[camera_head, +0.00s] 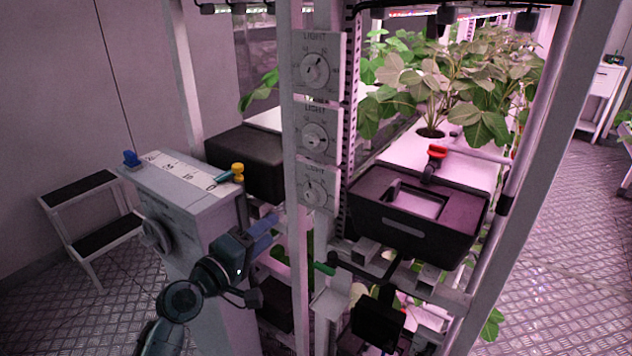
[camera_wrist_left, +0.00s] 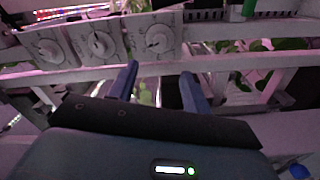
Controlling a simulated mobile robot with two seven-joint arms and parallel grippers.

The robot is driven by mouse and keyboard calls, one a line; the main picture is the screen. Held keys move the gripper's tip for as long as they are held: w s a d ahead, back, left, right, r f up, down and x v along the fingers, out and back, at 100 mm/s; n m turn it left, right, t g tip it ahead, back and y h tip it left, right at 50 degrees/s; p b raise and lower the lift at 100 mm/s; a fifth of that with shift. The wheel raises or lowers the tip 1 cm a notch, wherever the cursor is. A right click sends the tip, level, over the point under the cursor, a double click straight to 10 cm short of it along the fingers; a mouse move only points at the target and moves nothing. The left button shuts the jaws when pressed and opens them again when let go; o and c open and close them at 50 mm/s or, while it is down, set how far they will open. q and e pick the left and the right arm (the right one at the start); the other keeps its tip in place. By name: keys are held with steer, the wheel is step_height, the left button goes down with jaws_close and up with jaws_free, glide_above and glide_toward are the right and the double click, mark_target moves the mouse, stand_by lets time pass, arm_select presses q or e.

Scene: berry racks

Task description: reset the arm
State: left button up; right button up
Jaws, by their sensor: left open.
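My left arm comes in from the bottom left of the head view. Its gripper (camera_head: 266,230) is in front of the rack's near post, beside the grey control box and below the light dials. In the left wrist view the two blue fingers of the gripper (camera_wrist_left: 160,82) stand apart with nothing between them. Beyond the fingertips are a white rack rail and the light dials (camera_wrist_left: 98,44). The fingertips look apart from the dials; whether they touch the rail I cannot tell. My right gripper is not in view.
The grey control box (camera_head: 190,205) stands close to my left arm. Three light dials (camera_head: 315,135) are on the rack post (camera_head: 297,255). A black bin (camera_head: 415,228) and leafy plants (camera_head: 440,85) sit in the rack. A step stool (camera_head: 75,240) stands left; open floor (camera_head: 570,270) lies right.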

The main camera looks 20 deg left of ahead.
arm_select(q)
steer(key=s+d+f+m+g+y+p, duration=0.1)
steer(key=s+d+f+m+g, duration=0.1)
steer(key=s+f, duration=0.4)
steer(key=s+d+f+m+g+y+p, duration=0.1)
steer(key=s+d+f+m, duration=0.3)
steer(key=s, duration=0.5)
steer(key=s+d+f+m+g+p, duration=0.1)
steer(key=s+d+f+m+g, duration=0.2)
steer(key=s+f+m, duration=0.4)
steer(key=shift+s+f+y+p, duration=0.15)
steer(key=shift+f+y+p, duration=0.2)
steer(key=shift+f, duration=0.55)
steer(key=shift+a, duration=0.1)
steer(key=shift+c, duration=0.6)
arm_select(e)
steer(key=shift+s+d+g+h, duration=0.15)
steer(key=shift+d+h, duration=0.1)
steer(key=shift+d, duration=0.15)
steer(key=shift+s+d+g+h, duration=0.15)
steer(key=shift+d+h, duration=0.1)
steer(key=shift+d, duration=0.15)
